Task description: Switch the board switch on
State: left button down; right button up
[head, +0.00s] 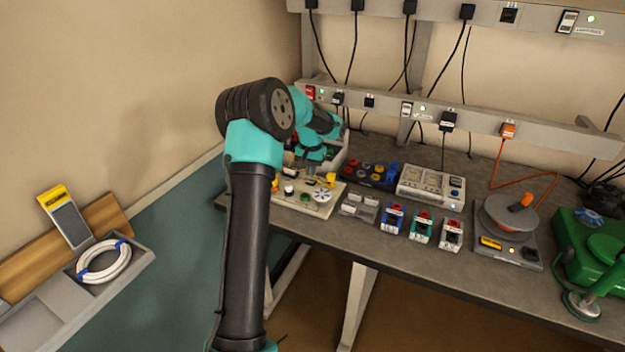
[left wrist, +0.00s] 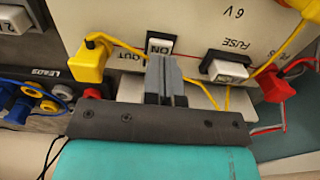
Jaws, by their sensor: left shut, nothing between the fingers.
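The cream board (left wrist: 195,25) fills the top of the left wrist view, with printed "6 V", "FUSE" and "OUT" and yellow wires. The board switch (left wrist: 160,46), a white piece marked "ON" in a dark frame, sits near its edge. My left gripper (left wrist: 166,62) is shut and empty, with its grey fingertips right at the lower side of the switch. I cannot tell whether they touch it, and the fingers hide part of it. In the head view the same board (head: 322,211) lies at the bench's left end, partly hidden by my left arm. My right gripper is not in view.
A yellow plug (left wrist: 92,60), a white fuse holder (left wrist: 228,70) and a red plug (left wrist: 272,86) flank the fingers. A leads block (head: 368,174) and a socket unit (head: 430,186) stand to the board's right. Several small coloured modules line the bench (head: 360,238) front.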

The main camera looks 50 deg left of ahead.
aim_at(311, 180)
pick_arm(q)
jog(key=shift+f, duration=1.35)
dwell(1.1)
jog(key=shift+r, duration=3.55)
